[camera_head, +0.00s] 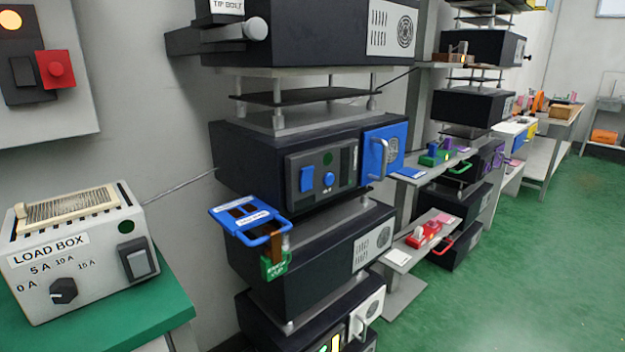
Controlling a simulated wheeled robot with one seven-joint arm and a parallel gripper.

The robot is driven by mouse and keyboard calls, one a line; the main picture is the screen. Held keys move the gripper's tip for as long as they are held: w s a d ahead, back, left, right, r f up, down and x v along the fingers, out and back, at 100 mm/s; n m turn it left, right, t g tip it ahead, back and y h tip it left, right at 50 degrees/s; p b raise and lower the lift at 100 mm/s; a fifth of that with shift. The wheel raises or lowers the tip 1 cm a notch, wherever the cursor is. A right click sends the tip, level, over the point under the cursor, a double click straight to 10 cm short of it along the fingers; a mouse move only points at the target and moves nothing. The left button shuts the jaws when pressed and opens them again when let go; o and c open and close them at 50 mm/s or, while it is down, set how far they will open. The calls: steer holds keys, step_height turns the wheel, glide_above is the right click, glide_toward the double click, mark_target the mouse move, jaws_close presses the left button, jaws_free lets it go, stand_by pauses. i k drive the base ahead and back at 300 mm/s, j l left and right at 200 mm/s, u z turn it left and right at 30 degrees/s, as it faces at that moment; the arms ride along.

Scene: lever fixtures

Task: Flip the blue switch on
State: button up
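A blue rocker switch (306,179) sits at the left of a grey control panel on the front of a dark box in the middle rack. It is too small to tell which way it is tipped. Beside it, on the same panel, are a blue round knob (329,179) and a dark green round spot (327,158). A blue door with a pale handle (384,152) is to the right of the panel and looks shut. My gripper is not in view.
A blue handled tray (250,219) juts out below the panel. A load box (77,250) stands on a green-topped table at the left. Shelves line the right; green floor (500,270) is open there.

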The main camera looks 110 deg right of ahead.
mark_target(307, 173)
steer(key=k+z, duration=0.1)
steer(key=z, duration=0.35)
steer(key=j+z, duration=0.1)
steer(key=z, duration=0.35)
steer(key=k+z, duration=0.15)
steer(key=z, duration=0.3)
steer(key=k+z, duration=0.1)
steer(key=z, duration=0.35)
steer(key=k+l+z, duration=0.1)
steer(key=k+l, duration=0.1)
